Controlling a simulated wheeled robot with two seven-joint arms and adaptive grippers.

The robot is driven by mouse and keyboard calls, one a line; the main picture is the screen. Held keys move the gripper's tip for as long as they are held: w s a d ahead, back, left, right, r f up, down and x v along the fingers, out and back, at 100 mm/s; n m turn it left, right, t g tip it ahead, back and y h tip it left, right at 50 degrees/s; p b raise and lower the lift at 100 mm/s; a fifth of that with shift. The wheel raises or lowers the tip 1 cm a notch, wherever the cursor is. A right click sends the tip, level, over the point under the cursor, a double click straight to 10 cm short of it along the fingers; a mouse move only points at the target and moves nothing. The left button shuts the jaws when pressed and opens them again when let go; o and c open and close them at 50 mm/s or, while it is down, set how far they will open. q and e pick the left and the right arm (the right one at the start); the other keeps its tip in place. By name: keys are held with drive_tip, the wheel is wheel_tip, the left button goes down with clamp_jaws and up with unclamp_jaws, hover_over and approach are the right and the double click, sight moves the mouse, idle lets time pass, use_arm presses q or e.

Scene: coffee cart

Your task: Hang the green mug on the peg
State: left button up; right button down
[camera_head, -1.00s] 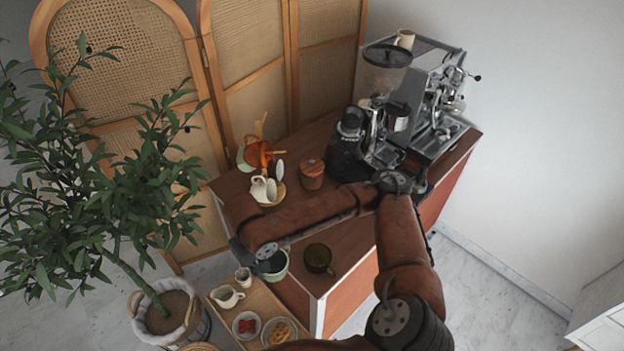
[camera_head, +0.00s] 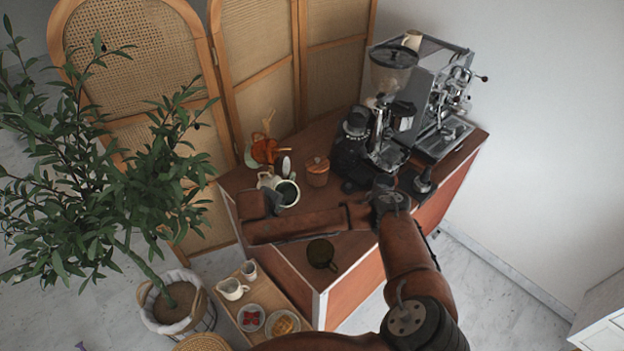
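The pale green mug (camera_head: 288,194), dark inside, is at my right gripper (camera_head: 276,203) near the left back of the cart top, its opening facing up toward the camera. The gripper's dark fingers are at its left side and appear shut on it; the grip itself is partly hidden. Behind it is the wooden peg stand (camera_head: 267,124) with an orange-brown mug (camera_head: 265,150) on it. White cups (camera_head: 267,179) sit low by the stand, just behind the held mug. Which peg is free is too small to tell. My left gripper is not in view.
A wooden-lidded jar (camera_head: 317,172) stands right of the held mug. The grinder (camera_head: 390,75) and espresso machine (camera_head: 440,130) fill the back right. A dark olive mug (camera_head: 321,253) sits on the front of the cart top. A plant (camera_head: 110,190) stands left.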

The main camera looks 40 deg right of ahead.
sight(287, 184)
drive_tip(key=d+n+t, duration=0.1)
drive_tip(key=d, duration=0.1)
drive_tip(key=w+d+n+t, duration=0.1)
drive_tip(key=d, duration=0.2)
drive_tip(key=d+r+t+p, duration=0.1)
drive_tip(key=d+t, duration=0.1)
drive_tip(key=shift+w+d+n+h, duration=0.25)
drive_tip(key=shift+d+n+h, duration=0.15)
drive_tip(key=shift+s+d+r+n+t, duration=0.5)
drive_tip(key=shift+d+r+n+t, duration=0.6)
drive_tip(key=shift+d+t, duration=1.45)
use_arm(q)
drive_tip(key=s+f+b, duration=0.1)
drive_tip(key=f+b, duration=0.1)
drive_tip(key=b, duration=0.1)
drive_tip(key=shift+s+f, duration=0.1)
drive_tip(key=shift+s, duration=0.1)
use_arm(e)
drive_tip(key=shift+g, duration=0.45)
drive_tip(key=w+a, duration=0.1)
drive_tip(key=w, duration=0.1)
drive_tip(key=w+a+f, duration=0.1)
drive_tip(key=w+a, duration=0.1)
drive_tip(key=w, duration=0.1)
drive_tip(key=w+a+f, duration=0.1)
drive_tip(key=w+a, duration=0.1)
drive_tip(key=shift+w+a+f, duration=0.1)
drive_tip(key=shift+w+a, duration=0.05)
drive_tip(key=shift+a, duration=0.05)
